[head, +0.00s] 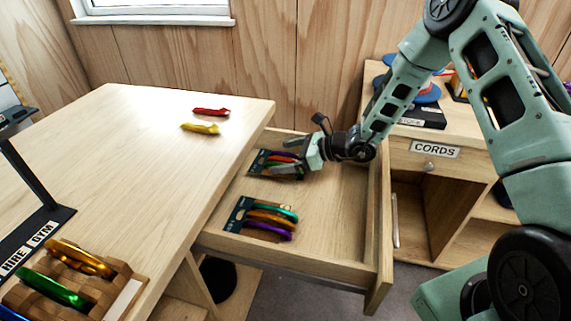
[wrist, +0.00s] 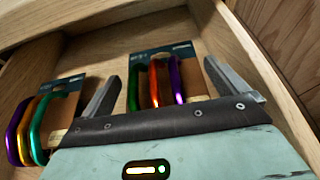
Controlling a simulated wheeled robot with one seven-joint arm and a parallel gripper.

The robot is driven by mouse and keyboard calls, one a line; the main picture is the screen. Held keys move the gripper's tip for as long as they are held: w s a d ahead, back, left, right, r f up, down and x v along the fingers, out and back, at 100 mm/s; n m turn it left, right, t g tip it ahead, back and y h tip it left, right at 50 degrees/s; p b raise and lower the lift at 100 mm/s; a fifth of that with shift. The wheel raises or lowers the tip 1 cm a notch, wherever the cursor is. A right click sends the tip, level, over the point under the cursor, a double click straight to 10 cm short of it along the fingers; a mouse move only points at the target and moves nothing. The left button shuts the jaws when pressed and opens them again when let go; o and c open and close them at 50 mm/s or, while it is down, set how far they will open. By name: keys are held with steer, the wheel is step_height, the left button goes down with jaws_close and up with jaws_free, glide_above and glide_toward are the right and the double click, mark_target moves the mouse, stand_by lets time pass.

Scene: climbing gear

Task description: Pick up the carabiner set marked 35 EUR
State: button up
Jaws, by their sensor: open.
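Two carabiner sets lie in the open drawer (head: 330,225), each with several coloured carabiners on a dark teal card. The far set (head: 262,160) is partly hidden by my gripper (head: 287,168). In the wrist view this set (wrist: 155,85) shows green, red-orange and purple carabiners between my open fingers (wrist: 162,70). I cannot tell whether the fingers touch it. The near set (head: 262,219) has green, orange and purple carabiners. It also shows at the left of the wrist view (wrist: 42,125), outside the fingers. No price is readable on either card, so I cannot tell which is marked 35 EUR.
A wooden rack (head: 100,290) holds more carabiners. A CORDS cabinet (head: 440,165) stands at right.

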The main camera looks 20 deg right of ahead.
steer(key=c, duration=1.1)
steer(key=shift+c, duration=0.2)
steer(key=shift+r, duration=0.15)
